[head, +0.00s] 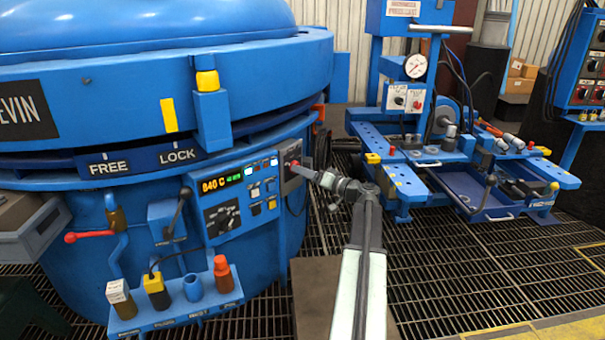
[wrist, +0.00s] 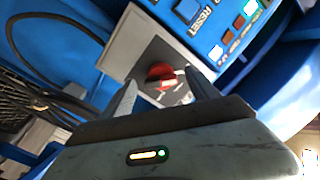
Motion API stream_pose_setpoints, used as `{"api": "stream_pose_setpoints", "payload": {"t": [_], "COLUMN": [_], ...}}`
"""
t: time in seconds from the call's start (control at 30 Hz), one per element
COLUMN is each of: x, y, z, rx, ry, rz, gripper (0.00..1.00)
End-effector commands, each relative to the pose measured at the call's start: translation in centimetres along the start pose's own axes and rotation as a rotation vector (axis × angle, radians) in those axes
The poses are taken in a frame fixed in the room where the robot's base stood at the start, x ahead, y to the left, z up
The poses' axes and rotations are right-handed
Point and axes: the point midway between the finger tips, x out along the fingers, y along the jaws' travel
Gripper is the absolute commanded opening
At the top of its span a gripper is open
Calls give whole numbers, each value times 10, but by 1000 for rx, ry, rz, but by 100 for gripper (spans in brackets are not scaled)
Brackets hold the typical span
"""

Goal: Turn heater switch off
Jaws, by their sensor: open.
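The heater switch appears to be a red rotary knob (wrist: 160,72) on a grey plate (wrist: 150,50); the plate's lettering is too blurred to read. In the head view the red knob (head: 294,163) sits at the right end of the furnace control panel (head: 241,222). My gripper (wrist: 162,82) is open, its two fingers pointing at the plate with the knob between them in the picture. I cannot tell whether the fingers touch it. In the head view my gripper (head: 300,169) is right at the switch, partly covering its plate.
The panel has a display (head: 221,184) reading about 840 C, several lit buttons and a black dial (head: 222,219). A blue workbench (head: 460,170) stands at right. Grated floor lies between.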

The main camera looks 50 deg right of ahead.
Motion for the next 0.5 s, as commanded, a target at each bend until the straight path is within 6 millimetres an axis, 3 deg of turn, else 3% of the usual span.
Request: {"api": "stream_pose_setpoints", "payload": {"t": [0.23,0.5], "x": [-50,-65], "y": [0,0], "z": [1,0], "rx": [-1,-1], "ry": [1,-1], "rz": [2,0], "gripper": [69,69]}}
